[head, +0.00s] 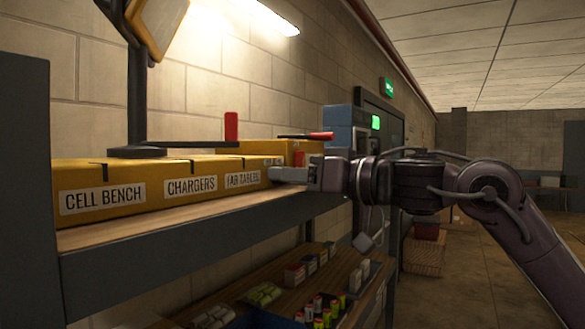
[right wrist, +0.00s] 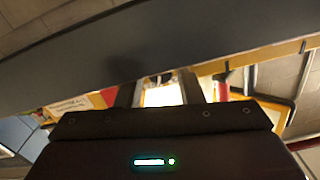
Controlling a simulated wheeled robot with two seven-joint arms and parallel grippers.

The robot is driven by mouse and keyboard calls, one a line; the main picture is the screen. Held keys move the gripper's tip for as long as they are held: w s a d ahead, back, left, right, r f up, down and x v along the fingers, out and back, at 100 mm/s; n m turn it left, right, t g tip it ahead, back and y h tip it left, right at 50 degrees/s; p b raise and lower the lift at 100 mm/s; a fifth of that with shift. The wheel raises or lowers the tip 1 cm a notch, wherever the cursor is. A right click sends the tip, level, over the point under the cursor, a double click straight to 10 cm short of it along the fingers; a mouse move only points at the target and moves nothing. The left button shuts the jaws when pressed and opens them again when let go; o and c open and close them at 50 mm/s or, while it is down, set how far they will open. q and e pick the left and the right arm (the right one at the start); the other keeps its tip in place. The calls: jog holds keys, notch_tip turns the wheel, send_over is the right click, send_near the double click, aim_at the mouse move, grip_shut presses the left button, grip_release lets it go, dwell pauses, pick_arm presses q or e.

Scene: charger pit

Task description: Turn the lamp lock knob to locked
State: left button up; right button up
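A lamp (head: 160,25) with a yellow-framed head stands on a dark pole (head: 137,90) at the upper left in the head view. Its round dark base (head: 137,152) is at the yellow boxes. I cannot make out the lock knob for certain. My right gripper (head: 275,174) reaches left over the shelf, close to the box labelled FAB TABLES. In the right wrist view the fingers of the right gripper (right wrist: 158,90) stand apart with a bright gap between them and nothing clearly held. Whether it touches the box is unclear. My left gripper is out of view.
Yellow labelled boxes (head: 100,190) line the shelf (head: 200,240). A red upright piece (head: 231,126) and a red-tipped dark bar (head: 320,136) show above them. Small batteries (head: 320,308) and cartons stand on the lower shelf. Open floor lies to the right.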

jog(key=c, duration=0.7)
jog(key=shift+n, duration=2.1)
jog(key=o, duration=0.7)
jog(key=shift+s+d+f+b, duration=0.1)
jog(key=shift+d+f+b, duration=0.1)
jog(key=shift+b, duration=0.25)
jog(key=b+v, duration=0.4)
jog(key=v, duration=0.3)
jog(key=shift+r, duration=0.15)
